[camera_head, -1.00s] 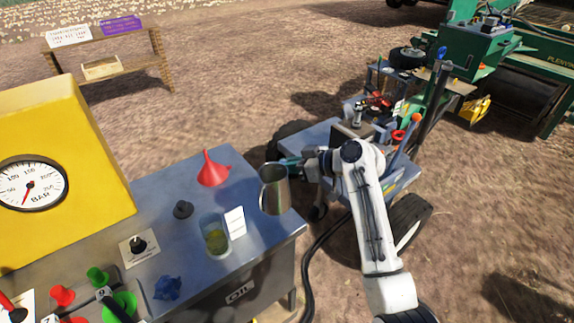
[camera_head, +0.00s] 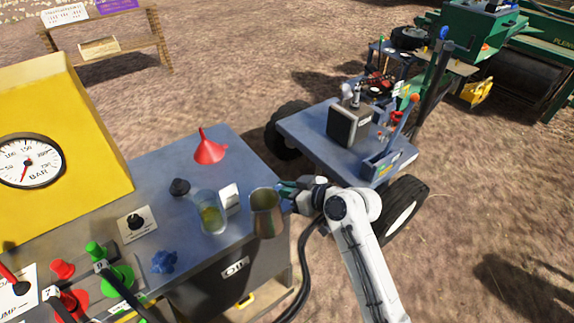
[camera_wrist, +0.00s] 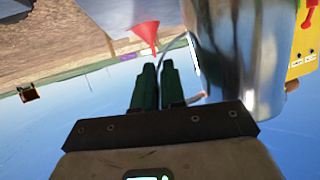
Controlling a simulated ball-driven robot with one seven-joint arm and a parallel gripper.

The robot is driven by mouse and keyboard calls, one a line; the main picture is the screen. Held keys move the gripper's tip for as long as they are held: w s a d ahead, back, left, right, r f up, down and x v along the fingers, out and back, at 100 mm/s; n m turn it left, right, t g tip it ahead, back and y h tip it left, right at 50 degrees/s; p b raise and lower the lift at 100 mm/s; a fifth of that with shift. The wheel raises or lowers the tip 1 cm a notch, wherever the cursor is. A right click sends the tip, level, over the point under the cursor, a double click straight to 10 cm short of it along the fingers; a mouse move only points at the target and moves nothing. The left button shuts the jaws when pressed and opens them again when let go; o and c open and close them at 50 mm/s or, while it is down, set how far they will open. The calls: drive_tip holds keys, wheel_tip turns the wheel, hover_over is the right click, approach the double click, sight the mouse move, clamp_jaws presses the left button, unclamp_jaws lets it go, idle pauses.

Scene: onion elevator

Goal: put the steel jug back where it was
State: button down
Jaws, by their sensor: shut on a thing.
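The steel jug (camera_head: 264,213) is at the right edge of the blue-grey console top (camera_head: 246,170), upright or nearly so. My gripper (camera_head: 285,194) comes in from its right and is shut on it, seemingly by the handle. In the wrist view the jug (camera_wrist: 240,60) fills the upper right, close beside the dark green fingers (camera_wrist: 157,88), which sit close together. Whether the jug's base touches the console or hangs just above or past its edge cannot be told.
Near the jug stand a glass with yellowish liquid (camera_head: 209,215), a white card (camera_head: 229,196), a red funnel (camera_head: 209,150) and a dark knob (camera_head: 180,187). A blue valve knob (camera_head: 164,261) is nearer. A wheeled cart (camera_head: 310,130) stands behind my arm, and a black hose (camera_head: 304,265) hangs at the console's right.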

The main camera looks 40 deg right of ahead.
drive_tip(key=s+a+f+m+h, duration=0.3)
drive_tip(key=s+a+f+h, duration=0.1)
drive_tip(key=s+a+f, duration=0.6)
drive_tip(key=shift+s+a+f+m+t, duration=0.15)
drive_tip(key=shift+s+f+m+t, duration=0.25)
drive_tip(key=shift+f, duration=0.45)
